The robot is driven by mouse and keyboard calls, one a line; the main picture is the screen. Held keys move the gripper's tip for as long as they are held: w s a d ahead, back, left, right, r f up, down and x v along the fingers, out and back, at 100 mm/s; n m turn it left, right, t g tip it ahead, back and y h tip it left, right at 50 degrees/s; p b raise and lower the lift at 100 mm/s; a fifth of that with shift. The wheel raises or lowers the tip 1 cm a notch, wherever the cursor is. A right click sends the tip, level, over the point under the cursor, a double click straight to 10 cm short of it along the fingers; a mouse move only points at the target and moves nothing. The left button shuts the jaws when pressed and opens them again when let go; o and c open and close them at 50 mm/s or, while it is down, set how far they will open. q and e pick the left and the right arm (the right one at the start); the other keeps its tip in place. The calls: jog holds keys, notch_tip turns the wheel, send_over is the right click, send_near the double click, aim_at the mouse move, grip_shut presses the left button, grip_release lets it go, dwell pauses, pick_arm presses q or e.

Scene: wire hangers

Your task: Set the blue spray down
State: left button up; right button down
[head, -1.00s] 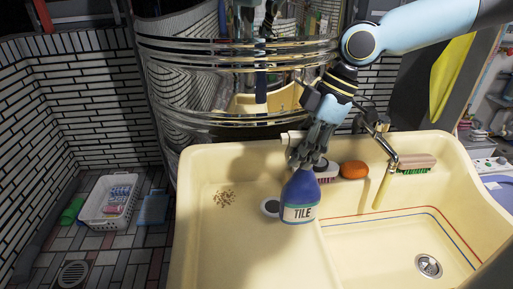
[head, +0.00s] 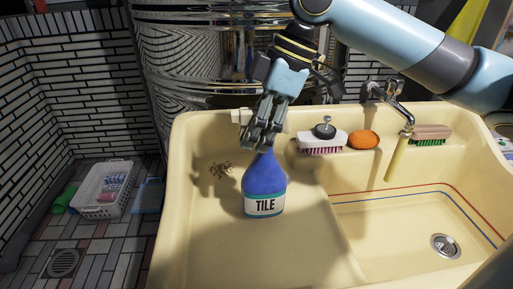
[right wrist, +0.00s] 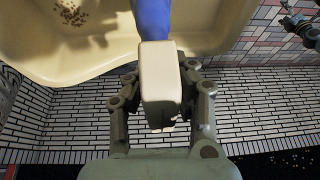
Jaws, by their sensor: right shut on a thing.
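The blue spray bottle (head: 263,180) with a "TILE" label is upright over the left part of the cream sink (head: 195,235). My right gripper (head: 262,135) is shut on its top from above. In the right wrist view, the fingers (right wrist: 158,95) are on either side of the cream spray head (right wrist: 158,75), and the blue body (right wrist: 152,18) extends beyond. I cannot tell whether the bottle's base touches the sink floor.
Brown specks (head: 221,169) lie left of the bottle. A white brush (head: 321,143), an orange sponge (head: 363,139) and a green-bristled brush (head: 430,134) line the back ledge near the tap (head: 400,105). A drain (head: 445,245) is at right. The front left basin floor is clear.

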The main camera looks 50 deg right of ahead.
aim_at(259, 154)
jog(key=shift+f, duration=2.05)
jog(key=c, duration=1.1)
grip_release()
jog(key=shift+f, duration=0.1)
jog(key=shift+s+d+r, duration=0.1)
jog(key=shift+d+r, duration=0.1)
jog(key=shift+r, duration=0.4)
jog(key=p+v, duration=0.1)
jog(key=v, duration=0.4)
jog(key=shift+s+d+r+p, duration=0.15)
jog(key=shift+d+r+p, duration=0.05)
jog(key=shift+r+p, duration=0.15)
jog(key=p+v, duration=0.3)
jog(key=v, duration=0.1)
jog(key=shift+r+p, duration=0.2)
jog(key=shift+p, duration=0.1)
jog(key=shift+s+d+r+p, duration=0.1)
jog(key=shift+r+p, duration=0.2)
jog(key=shift+p, duration=0.15)
